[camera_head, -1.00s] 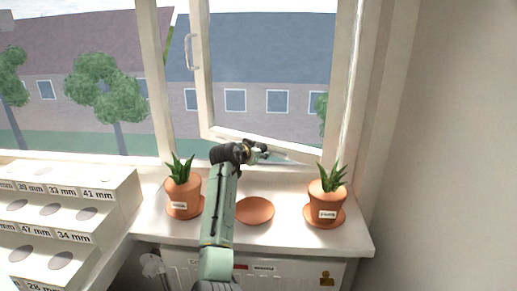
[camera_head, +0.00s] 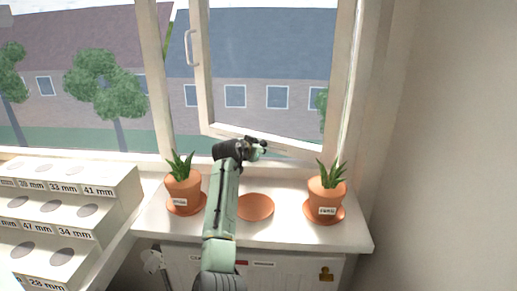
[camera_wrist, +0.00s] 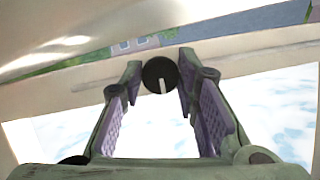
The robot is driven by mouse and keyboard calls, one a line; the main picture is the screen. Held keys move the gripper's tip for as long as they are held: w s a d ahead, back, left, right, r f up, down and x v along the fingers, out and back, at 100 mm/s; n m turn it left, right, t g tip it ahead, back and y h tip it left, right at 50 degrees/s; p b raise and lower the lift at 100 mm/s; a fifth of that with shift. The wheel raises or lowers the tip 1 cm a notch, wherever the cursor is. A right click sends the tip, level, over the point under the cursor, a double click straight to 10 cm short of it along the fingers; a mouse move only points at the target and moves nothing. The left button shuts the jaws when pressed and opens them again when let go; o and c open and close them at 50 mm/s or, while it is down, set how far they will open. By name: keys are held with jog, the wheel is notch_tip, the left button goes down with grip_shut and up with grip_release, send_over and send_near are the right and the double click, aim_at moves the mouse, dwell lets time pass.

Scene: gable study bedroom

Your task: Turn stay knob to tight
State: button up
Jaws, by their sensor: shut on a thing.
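The stay knob (camera_wrist: 158,68) is a dark round knob with a pale pointer line, seen in the wrist view. It sits between the tips of my gripper (camera_wrist: 160,80), whose purple-padded fingers are shut on its two sides. The pointer line runs almost straight down in that picture. In the head view my gripper (camera_head: 258,148) is at the lower rail of the open window sash (camera_head: 270,139), above the sill. The knob cannot be made out there. Any tight or loose marking is not legible.
Below, the white sill (camera_head: 240,232) holds a potted plant (camera_head: 183,188) on the left, an empty terracotta saucer (camera_head: 256,207) in the middle and another potted plant (camera_head: 326,197) on the right. A stepped white block (camera_head: 75,205) with millimetre labels stands at the left.

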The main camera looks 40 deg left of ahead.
jog(key=c, duration=0.3)
jog(key=m+y+b, duration=0.2)
jog(key=m+b, duration=0.1)
jog(key=b, duration=0.2)
jog(key=shift+d, duration=0.1)
jog(key=o, duration=1.2)
jog(key=shift+c, duration=0.2)
jog(key=v, duration=1.2)
jog(key=shift+f, duration=0.15)
